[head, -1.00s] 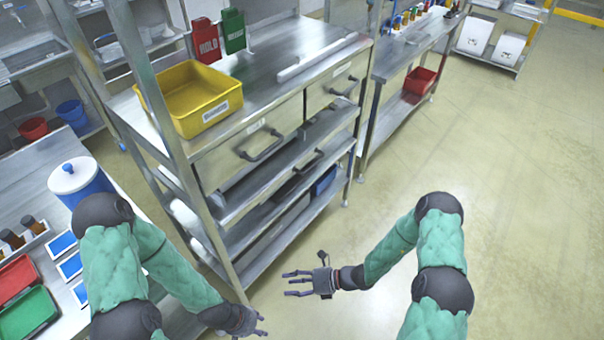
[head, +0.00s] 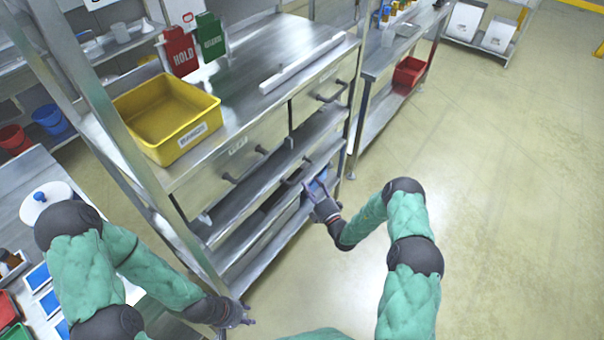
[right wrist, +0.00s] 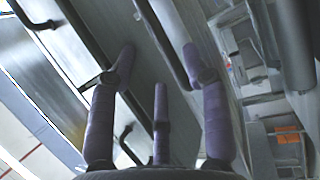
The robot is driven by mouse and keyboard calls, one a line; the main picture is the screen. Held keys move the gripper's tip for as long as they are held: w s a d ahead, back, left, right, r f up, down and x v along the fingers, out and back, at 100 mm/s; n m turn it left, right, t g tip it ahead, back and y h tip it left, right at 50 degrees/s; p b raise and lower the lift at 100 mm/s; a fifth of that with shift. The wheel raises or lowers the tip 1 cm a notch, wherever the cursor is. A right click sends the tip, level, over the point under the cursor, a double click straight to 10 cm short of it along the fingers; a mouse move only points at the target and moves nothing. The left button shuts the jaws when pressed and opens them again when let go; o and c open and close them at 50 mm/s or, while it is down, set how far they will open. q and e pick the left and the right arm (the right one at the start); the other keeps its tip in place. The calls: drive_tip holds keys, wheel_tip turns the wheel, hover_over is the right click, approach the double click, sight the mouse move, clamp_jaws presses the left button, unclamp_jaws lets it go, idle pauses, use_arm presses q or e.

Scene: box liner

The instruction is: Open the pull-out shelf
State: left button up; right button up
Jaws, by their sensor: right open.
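The pull-out shelf is a thin steel level of the workbench below the drawers. Its dark bar handle (head: 292,180) shows in the head view just left of my right gripper (head: 312,188). My right gripper is open and close to the handle. In the right wrist view its three spread purple-grey fingers (right wrist: 160,70) reach toward the steel fronts. A dark bar (right wrist: 165,45) runs between the fingers there; I cannot tell whether they touch it. My left gripper (head: 246,318) hangs low beside the bench's front post, apart from the shelf, with its fingers extended and empty.
A yellow bin (head: 168,112) stands on the bench top beside red and green holders. Drawers with bar handles (head: 332,92) sit above the shelf. A steel post (head: 120,150) stands at the near left. The floor (head: 480,180) on the right is clear.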

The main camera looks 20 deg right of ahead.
sight(303, 175)
drive_tip(key=b+x, duration=0.1)
drive_tip(key=x, duration=0.5)
drive_tip(key=shift+w+a, duration=0.1)
drive_tip(key=shift+w, duration=0.15)
clamp_jaws()
